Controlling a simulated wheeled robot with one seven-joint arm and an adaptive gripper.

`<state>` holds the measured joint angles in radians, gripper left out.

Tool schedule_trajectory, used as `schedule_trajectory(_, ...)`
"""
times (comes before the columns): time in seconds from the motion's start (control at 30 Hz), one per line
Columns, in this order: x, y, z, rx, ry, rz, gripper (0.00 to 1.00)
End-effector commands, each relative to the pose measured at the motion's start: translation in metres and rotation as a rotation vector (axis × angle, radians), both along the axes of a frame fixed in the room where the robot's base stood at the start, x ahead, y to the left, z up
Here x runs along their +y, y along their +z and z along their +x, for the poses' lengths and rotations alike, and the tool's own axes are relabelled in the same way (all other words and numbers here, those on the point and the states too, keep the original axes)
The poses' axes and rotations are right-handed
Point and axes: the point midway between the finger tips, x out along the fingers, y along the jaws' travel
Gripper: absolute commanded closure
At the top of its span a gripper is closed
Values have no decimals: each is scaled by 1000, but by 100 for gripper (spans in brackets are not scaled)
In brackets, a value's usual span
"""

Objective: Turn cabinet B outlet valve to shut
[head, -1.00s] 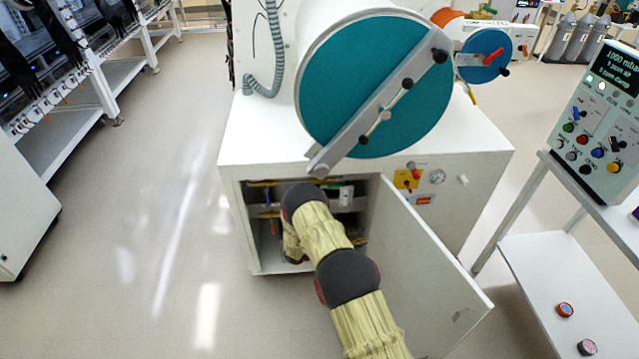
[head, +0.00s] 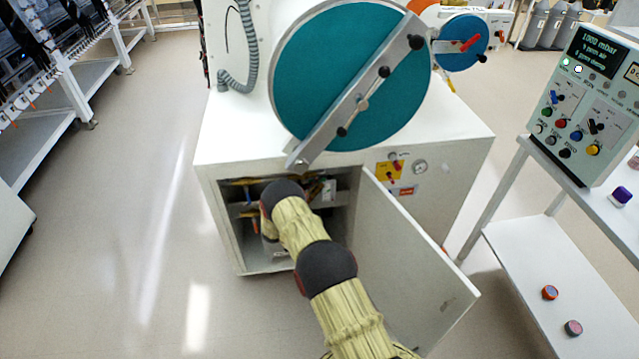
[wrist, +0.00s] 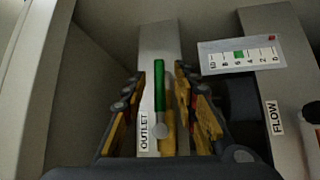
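The outlet valve's green lever (wrist: 159,85) shows in the wrist view, pointing up along a pale plate from a round grey hub. A label reading OUTLET (wrist: 144,132) sits just left of the hub. My gripper (wrist: 160,74) is open, with one yellow-padded finger on each side of the lever. Small gaps show between the lever and both fingers, so it is not gripped. In the head view my arm reaches into the open lower cabinet (head: 228,225), and the gripper and valve are hidden inside.
The cabinet door (head: 410,265) stands open right of my arm. Inside, a FLOW label (wrist: 275,118) and a card with a scale (wrist: 240,56) lie right of the gripper. A white shelf cart (head: 530,260) stands at the right. Floor at left is clear.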

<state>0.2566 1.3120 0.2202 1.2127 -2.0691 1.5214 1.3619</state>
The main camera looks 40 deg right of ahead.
Motion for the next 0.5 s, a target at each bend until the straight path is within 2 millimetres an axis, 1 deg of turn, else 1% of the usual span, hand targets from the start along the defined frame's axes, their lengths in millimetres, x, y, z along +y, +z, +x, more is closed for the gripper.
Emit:
schedule_trajectory(0.03,-7,-1,1,-1,-1,-1,71)
schedule_trajectory(0.2,-21,2,4,1,-1,1,71)
schedule_trajectory(0.5,-24,4,6,1,0,1,71)
